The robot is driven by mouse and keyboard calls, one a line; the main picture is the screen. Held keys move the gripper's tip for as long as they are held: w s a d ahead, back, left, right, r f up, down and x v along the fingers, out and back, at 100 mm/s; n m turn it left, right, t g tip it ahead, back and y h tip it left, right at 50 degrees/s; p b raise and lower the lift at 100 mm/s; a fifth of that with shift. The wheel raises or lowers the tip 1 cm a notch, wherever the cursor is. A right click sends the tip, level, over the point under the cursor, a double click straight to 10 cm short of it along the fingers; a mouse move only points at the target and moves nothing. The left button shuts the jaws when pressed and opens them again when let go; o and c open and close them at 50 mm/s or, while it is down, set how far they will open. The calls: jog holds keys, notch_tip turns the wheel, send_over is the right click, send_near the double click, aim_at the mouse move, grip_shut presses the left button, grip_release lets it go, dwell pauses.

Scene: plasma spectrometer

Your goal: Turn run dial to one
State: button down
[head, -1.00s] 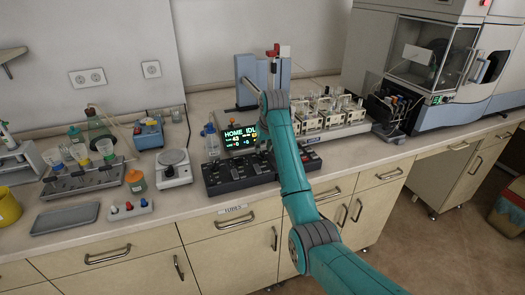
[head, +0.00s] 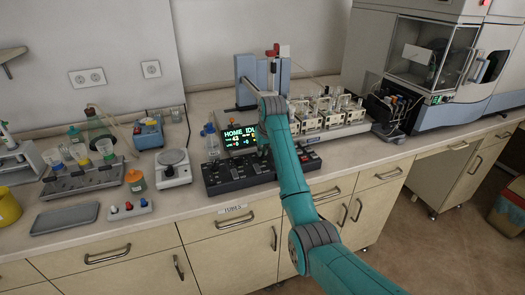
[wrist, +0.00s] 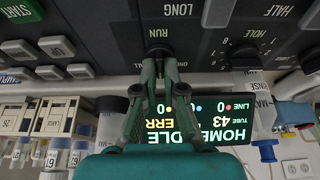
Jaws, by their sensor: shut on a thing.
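The run dial (wrist: 159,62) is a dark knob under the RUN label on the black control panel (wrist: 215,50), in the upper middle of the wrist view. My gripper (wrist: 158,78) is shut on it, one finger on each side. The fingers hide much of the dial, so its pointer and setting cannot be read. The panel lies on the bench in the head view (head: 225,180), where my arm covers its right part. The lit display (wrist: 190,120) appears upside down in the wrist view, reading HOME, IDLE, ERR and 43.
Other dials stand close by, including the HOLE dial (wrist: 246,58) to the right in the wrist view. A START button (wrist: 20,10) is at its upper left.

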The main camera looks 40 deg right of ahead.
jog(key=n+y, duration=0.1)
jog(key=n, duration=0.3)
jog(key=shift+d+n+y, duration=0.15)
jog(key=shift+n+y, duration=0.15)
jog(key=shift+y, duration=0.1)
jog(key=shift+n+g+y, duration=0.2)
jog(key=shift+n+y, duration=0.25)
jog(key=shift+n, duration=0.85)
jog(key=shift+n+g+y, duration=0.2)
jog(key=shift+n+y, duration=0.25)
jog(key=shift+n, duration=0.85)
jog(key=c, duration=1.3)
grip_release()
jog(key=v, duration=0.7)
jog(key=shift+s+d+r, duration=0.1)
jog(key=shift+d+r, duration=0.05)
jog(key=shift+r, duration=0.1)
